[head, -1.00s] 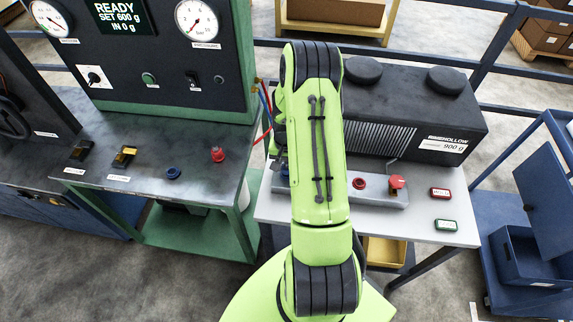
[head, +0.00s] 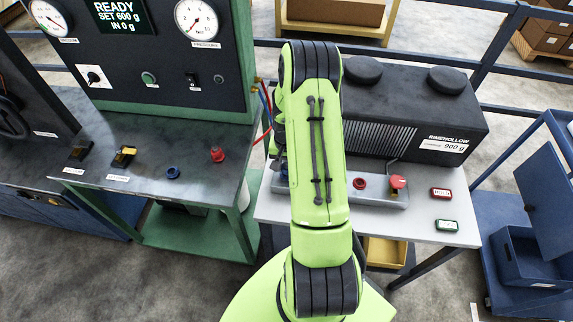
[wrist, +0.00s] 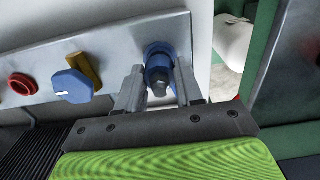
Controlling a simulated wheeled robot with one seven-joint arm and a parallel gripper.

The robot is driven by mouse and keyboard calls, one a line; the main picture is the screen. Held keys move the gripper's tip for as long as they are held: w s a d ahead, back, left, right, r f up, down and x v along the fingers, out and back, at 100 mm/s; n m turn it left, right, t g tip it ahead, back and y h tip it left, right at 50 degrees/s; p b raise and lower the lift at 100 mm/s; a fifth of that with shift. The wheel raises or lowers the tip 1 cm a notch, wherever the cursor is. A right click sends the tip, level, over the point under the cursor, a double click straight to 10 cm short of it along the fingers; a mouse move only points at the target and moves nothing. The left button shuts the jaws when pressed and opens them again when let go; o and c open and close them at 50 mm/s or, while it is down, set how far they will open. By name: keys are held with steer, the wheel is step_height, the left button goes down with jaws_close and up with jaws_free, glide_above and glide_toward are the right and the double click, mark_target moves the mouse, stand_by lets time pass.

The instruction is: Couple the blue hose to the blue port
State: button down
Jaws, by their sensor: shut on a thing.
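My gripper (wrist: 159,88) is shut on the blue hose's end (wrist: 159,77), a blue cylinder with a dark tip between the two grey fingers. The blue port (wrist: 158,48) shows as a blue ring on the grey metal block, directly behind the hose end in the wrist view. The hose end is lined up with the port and overlaps it in the picture. I cannot tell how far it is seated. In the head view, my green arm hides the gripper and most of this spot; part of the blue hose (head: 264,97) shows left of the arm.
Beside the port are a blue valve handle (wrist: 73,86), a yellow piece (wrist: 86,69) and a red port (wrist: 21,84). A black unit (head: 400,110) stands behind the block. The left bench holds a blue fitting (head: 173,172) and a red fitting (head: 217,154).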

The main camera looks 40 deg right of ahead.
mark_target(286, 163)
steer(key=shift+f+b, duration=0.5)
steer(key=shift+f, duration=0.05)
steer(key=c, duration=0.6)
jaws_free()
steer(key=shift+c, duration=0.2)
step_height(286, 163, up, 16)
steer(key=p, duration=0.1)
steer(key=shift+f, duration=0.1)
steer(key=o, duration=0.6)
steer(key=shift+o, duration=0.2)
